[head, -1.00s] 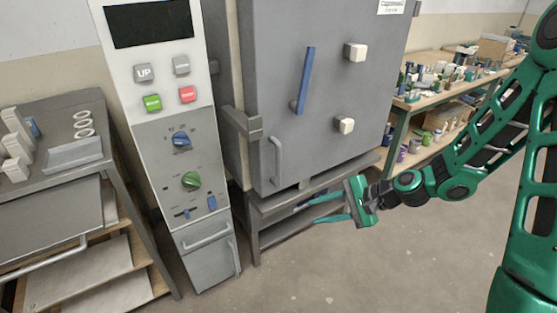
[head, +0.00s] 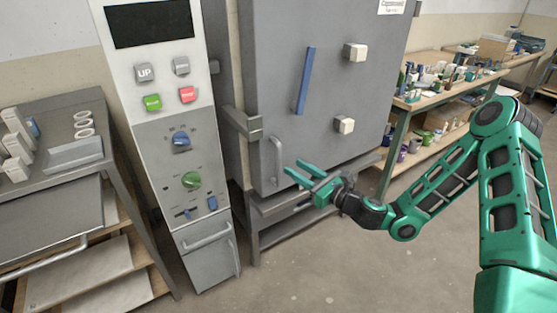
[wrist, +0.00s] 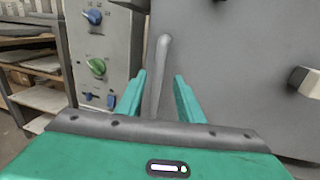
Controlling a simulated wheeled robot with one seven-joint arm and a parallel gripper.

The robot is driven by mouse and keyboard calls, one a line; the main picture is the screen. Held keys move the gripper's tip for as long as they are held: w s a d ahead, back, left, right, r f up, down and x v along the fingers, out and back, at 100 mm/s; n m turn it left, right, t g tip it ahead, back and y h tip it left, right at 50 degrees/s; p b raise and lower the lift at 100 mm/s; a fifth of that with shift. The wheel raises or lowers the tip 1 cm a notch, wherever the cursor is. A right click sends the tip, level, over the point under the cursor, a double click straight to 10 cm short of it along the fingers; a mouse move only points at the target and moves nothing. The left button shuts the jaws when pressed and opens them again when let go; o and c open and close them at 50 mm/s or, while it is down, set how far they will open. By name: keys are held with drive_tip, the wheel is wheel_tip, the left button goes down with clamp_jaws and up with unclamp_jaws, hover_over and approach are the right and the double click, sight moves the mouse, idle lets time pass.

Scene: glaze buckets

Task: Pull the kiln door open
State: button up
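The grey kiln door (head: 330,90) looks shut, with a blue lever (head: 305,80) and two pale knobs on it. A vertical grey pull handle (head: 277,162) is on its lower left part. My green gripper (head: 292,170) is just right of the handle's lower end in the head view, fingers apart. In the wrist view the handle (wrist: 157,75) rises between the two open fingertips (wrist: 158,80). Neither finger visibly presses on it. The handle's lower end is hidden behind my gripper in the wrist view.
A control panel (head: 176,120) with buttons and dials stands left of the kiln. A grey cart (head: 60,190) is at the far left. A workbench (head: 440,95) with many small pots is at the right. The floor (head: 330,270) in front is clear.

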drive_tip(key=x, duration=0.8)
drive_tip(key=shift+w+a, duration=0.2)
drive_tip(key=shift+a, duration=0.1)
clamp_jaws()
